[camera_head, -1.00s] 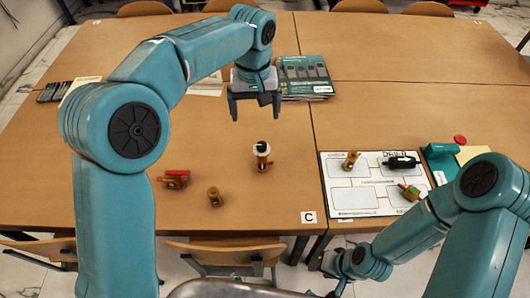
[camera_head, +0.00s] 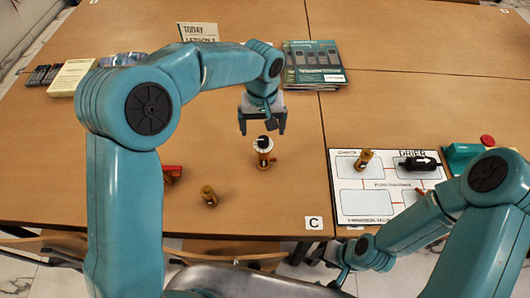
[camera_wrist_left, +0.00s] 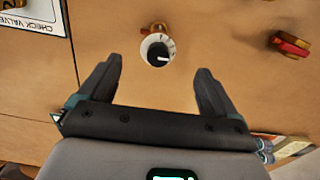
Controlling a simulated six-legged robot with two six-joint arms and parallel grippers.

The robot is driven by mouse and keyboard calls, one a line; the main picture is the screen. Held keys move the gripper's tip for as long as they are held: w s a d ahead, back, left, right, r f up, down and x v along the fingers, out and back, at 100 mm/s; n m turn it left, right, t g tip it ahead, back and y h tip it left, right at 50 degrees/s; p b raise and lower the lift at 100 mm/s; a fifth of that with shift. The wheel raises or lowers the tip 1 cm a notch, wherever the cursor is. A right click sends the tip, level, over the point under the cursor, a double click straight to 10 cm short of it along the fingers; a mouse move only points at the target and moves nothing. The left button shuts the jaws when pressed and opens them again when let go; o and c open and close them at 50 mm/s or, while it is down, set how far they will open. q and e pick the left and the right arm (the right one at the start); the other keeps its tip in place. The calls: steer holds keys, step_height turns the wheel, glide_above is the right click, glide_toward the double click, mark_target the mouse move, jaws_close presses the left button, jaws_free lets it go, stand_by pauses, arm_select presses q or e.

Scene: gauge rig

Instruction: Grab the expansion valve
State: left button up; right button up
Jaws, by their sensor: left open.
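I take the expansion valve (camera_head: 263,158) to be the upright brass part with a white dial and black knob on the table. My left gripper (camera_head: 262,132) is open and empty, just behind and above it in the head view. In the left wrist view the valve's dial (camera_wrist_left: 158,49) shows between and beyond the open fingertips (camera_wrist_left: 158,66), with brass at its top edge. I see no contact. My right gripper (camera_head: 333,270) is low at the table's front edge, small and partly hidden by its arm.
A brass fitting (camera_head: 209,196) and a red-handled valve (camera_head: 172,171), partly behind my left arm, stand left of it. A white diagram board (camera_head: 361,207) at right holds a brass part (camera_head: 363,160) and a black drier (camera_head: 417,163). Booklets (camera_head: 314,64) lie behind.

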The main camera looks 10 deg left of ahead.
mark_target(263, 140)
arm_select(q)
steer(key=f, duration=0.2)
steer(key=w+f, duration=0.1)
steer(key=shift+a+f, duration=0.2)
steer(key=shift+a, duration=0.2)
steer(key=shift+s+d+f+p, duration=0.15)
steer(key=shift+d+f+p, duration=0.1)
steer(key=shift+f+p, duration=0.15)
steer(key=shift+s+d+f+p, duration=0.1)
steer(key=shift+d+f+p, duration=0.15)
steer(key=shift+f, duration=0.25)
steer(key=shift+w+a+f, duration=0.1)
steer(key=shift+f, duration=0.5)
steer(key=shift+w+a+f, duration=0.1)
steer(key=shift+f, duration=0.45)
steer(key=shift+w+f, duration=0.15)
steer(key=shift+f, duration=0.15)
steer(key=shift+r, duration=0.1)
steer(key=shift+s+d+r, duration=0.1)
steer(key=shift+s+r, duration=0.05)
steer(key=shift+s, duration=0.15)
steer(key=c, duration=0.5)
steer(key=shift+w, duration=0.15)
steer(key=c, duration=1)
jaws_close()
